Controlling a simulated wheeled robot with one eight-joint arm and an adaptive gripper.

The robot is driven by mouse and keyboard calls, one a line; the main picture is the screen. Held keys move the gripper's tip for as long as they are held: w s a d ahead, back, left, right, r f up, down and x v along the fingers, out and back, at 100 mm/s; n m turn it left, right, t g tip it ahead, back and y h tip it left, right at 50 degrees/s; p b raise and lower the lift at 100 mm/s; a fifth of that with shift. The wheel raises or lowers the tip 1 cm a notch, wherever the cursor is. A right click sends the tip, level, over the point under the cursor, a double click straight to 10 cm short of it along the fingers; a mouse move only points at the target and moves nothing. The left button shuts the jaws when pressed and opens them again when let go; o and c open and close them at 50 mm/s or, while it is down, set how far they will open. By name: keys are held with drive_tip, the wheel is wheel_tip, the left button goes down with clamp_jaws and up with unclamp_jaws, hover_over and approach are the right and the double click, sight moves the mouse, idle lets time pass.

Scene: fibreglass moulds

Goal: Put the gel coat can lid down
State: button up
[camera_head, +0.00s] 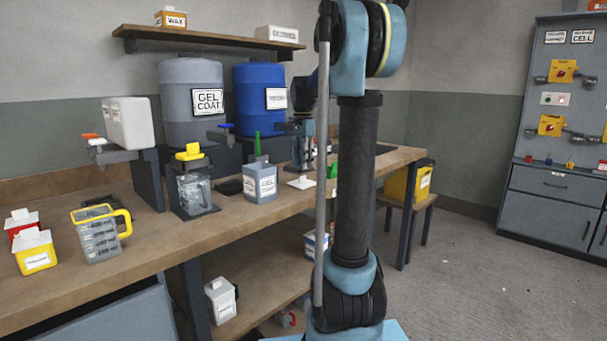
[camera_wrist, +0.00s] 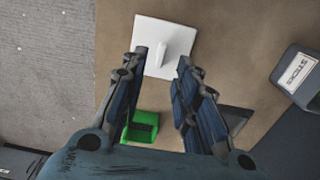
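The gel coat can lid (camera_head: 301,184) is a flat white square with a raised grip. It lies on the wooden bench, right of the grey can labelled GEL (camera_head: 260,182), which has a green stick standing up from it. In the wrist view the lid (camera_wrist: 153,37) is at the top centre, just past my fingertips. My gripper (camera_wrist: 162,55) is open, with its two fingers apart and nothing held between them. In the head view my gripper (camera_head: 302,166) points down just above the lid, partly behind my own arm column.
A green container (camera_wrist: 141,126) is near my left finger. A dark box labelled STICKS (camera_wrist: 298,75) stands to the right. A yellow-topped jar (camera_head: 190,180), a yellow-handled jug (camera_head: 98,235) and drums (camera_head: 190,100) occupy the bench's left and back.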

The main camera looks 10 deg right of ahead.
wheel_tip(320, 180, up, 6)
drive_tip(key=s+f+n, duration=0.2)
drive_tip(key=s+f, duration=0.2)
drive_tip(key=s, duration=0.3)
drive_tip(key=s+f+n+t, duration=0.1)
drive_tip(key=s+f+n, duration=0.15)
drive_tip(key=s, duration=0.45)
drive_tip(key=s+f+n, duration=0.1)
drive_tip(key=s+f, duration=0.3)
drive_tip(key=s, duration=0.2)
drive_tip(key=s+f+n+t, duration=0.1)
drive_tip(key=s+f+n, duration=0.4)
drive_tip(key=s+f, duration=0.9)
wheel_tip(320, 180, down, 3)
drive_tip(key=shift+s+d+f, duration=0.2)
drive_tip(key=shift+s+d, duration=0.05)
drive_tip(key=shift+s, duration=0.15)
drive_tip(key=shift+n, duration=0.25)
drive_tip(key=shift+w+f, duration=0.2)
drive_tip(key=shift+w, duration=0.2)
